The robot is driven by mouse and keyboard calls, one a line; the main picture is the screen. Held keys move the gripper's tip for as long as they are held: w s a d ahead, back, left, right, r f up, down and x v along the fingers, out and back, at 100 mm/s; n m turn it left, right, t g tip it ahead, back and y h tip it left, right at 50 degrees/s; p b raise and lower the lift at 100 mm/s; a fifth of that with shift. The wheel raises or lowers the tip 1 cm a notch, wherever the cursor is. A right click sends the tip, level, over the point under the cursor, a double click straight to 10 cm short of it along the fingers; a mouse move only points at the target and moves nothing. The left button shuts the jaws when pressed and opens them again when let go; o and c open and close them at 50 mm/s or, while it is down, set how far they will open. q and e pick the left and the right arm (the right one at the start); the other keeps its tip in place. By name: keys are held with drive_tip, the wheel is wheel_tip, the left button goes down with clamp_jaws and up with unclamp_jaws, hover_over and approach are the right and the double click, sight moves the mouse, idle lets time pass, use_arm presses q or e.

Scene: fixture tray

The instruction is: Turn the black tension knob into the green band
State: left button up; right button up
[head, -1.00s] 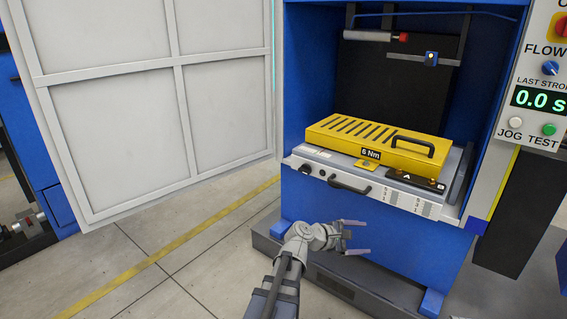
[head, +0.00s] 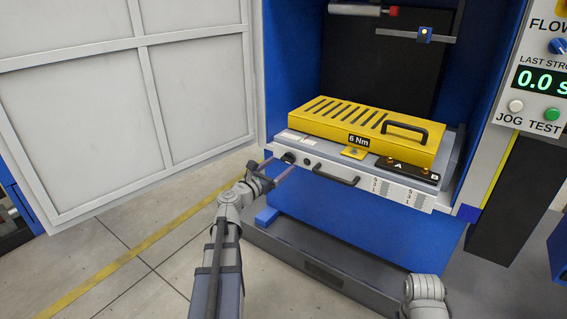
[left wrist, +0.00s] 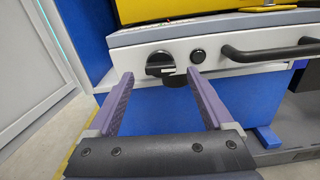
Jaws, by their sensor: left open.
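The black tension knob (head: 289,157) sits at the left end of the grey fixture tray's front face (head: 343,186). In the left wrist view the knob (left wrist: 160,64) shows a pale pointer mark and lies between the fingertips, a little beyond them. My left gripper (head: 281,166) is open and empty in front of the knob; its two purple fingers (left wrist: 160,76) stand to either side of it. I cannot make out the green band in either view. My right gripper is out of view; only a part of my right arm shows at the bottom right.
A black button (left wrist: 197,56) and a black bar handle (left wrist: 272,49) lie right of the knob. A yellow slotted cover (head: 340,125) marked 6 Nm lies on the tray. A large pale door panel (head: 90,110) stands open at left.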

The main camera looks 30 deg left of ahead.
sight(285, 161)
use_arm(q)
drive_tip(key=shift+w+d, duration=0.15)
drive_tip(key=shift+w, duration=1.4)
clamp_jaws()
